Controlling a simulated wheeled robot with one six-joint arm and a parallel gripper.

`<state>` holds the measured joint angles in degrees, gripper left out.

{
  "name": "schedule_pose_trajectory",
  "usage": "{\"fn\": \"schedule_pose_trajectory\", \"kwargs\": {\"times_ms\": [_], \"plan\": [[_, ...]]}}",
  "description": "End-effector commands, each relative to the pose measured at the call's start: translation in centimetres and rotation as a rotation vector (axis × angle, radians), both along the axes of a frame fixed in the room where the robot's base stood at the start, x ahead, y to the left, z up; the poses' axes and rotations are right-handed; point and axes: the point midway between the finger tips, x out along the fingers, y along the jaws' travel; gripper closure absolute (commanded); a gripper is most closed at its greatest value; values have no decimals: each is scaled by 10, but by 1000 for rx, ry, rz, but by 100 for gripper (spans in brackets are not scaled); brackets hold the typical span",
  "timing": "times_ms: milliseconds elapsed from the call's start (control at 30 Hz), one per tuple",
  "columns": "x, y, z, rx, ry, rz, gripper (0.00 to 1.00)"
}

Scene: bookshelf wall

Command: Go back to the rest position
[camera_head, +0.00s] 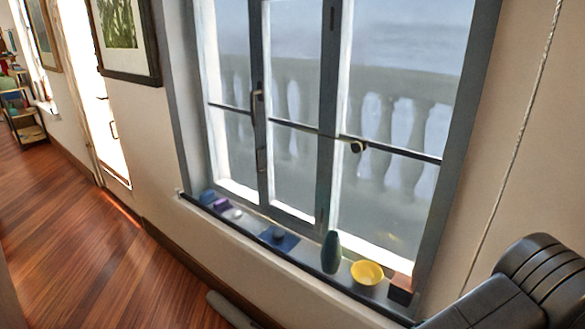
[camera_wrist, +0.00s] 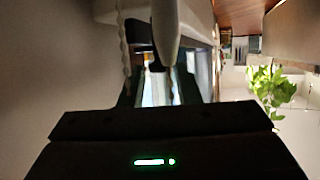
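In the wrist view, the dark body of my gripper (camera_wrist: 158,88) fills the bottom, with a green light on it. Two dark finger shapes stand apart above it, with a bright gap between them. Nothing is visibly held there. The head view does not show my gripper's fingertips. On the window sill (camera_head: 300,258) in the head view stand a dark green vase (camera_head: 331,252), a yellow bowl (camera_head: 367,272), a dark blue item (camera_head: 279,238) and small blue, purple and white items at the left end. My gripper is not seen near any of them.
A tall grey-framed window (camera_head: 327,110) rises behind the sill. A cord (camera_head: 515,150) hangs at the right. The wooden floor (camera_head: 70,240) is open at the left, with a small shelf (camera_head: 25,125) far off. A green plant (camera_wrist: 270,86) shows in the wrist view.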

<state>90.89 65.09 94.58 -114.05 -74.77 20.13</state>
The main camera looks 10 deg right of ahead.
Motion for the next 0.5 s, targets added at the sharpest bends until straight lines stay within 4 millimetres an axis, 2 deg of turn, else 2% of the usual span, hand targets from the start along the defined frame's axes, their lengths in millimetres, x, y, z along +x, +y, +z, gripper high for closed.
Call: {"fn": "schedule_pose_trajectory", "kwargs": {"times_ms": [500], "plan": [[-6,-3,3,-2,-1,-5,70]]}}
